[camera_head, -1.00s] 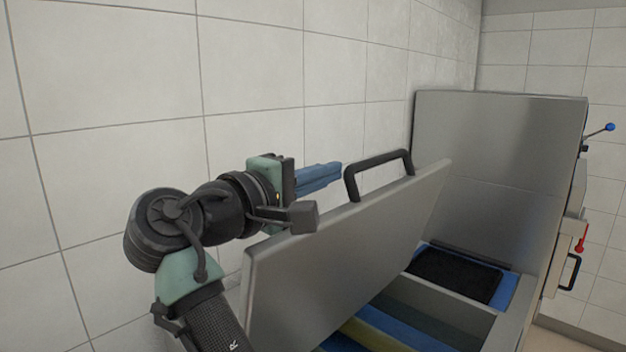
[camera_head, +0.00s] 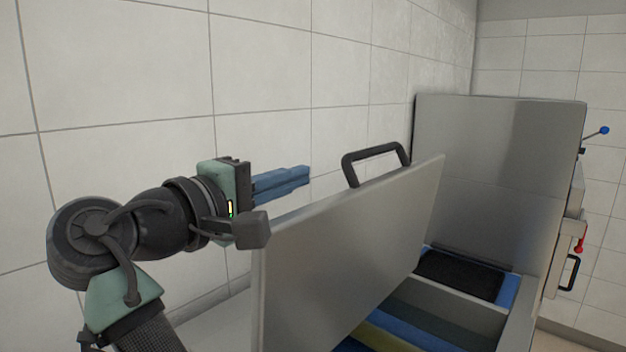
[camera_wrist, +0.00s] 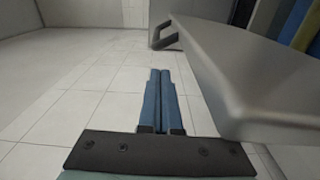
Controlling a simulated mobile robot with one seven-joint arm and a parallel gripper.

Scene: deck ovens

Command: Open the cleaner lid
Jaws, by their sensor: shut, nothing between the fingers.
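The cleaner lid (camera_head: 350,250) is a flat steel panel with a black bar handle (camera_head: 376,158) on its far side near the top edge. It stands raised and tilted in the head view, with the compartment below it exposed. My gripper (camera_head: 306,175) has blue fingers, shut and empty. It is behind the lid, between the lid and the tiled wall, left of the handle and apart from it. In the wrist view, the shut fingers (camera_wrist: 158,75) lie left of the lid (camera_wrist: 250,80), with a dark handle (camera_wrist: 165,35) further ahead.
The open compartment holds blue and yellow strips (camera_head: 400,330) and a black pad (camera_head: 460,275). A second steel panel (camera_head: 500,170) stands upright behind it. A blue-knobbed lever (camera_head: 604,130) and a red-knobbed one (camera_head: 579,248) are at the right. The tiled wall (camera_head: 270,80) is close behind my arm.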

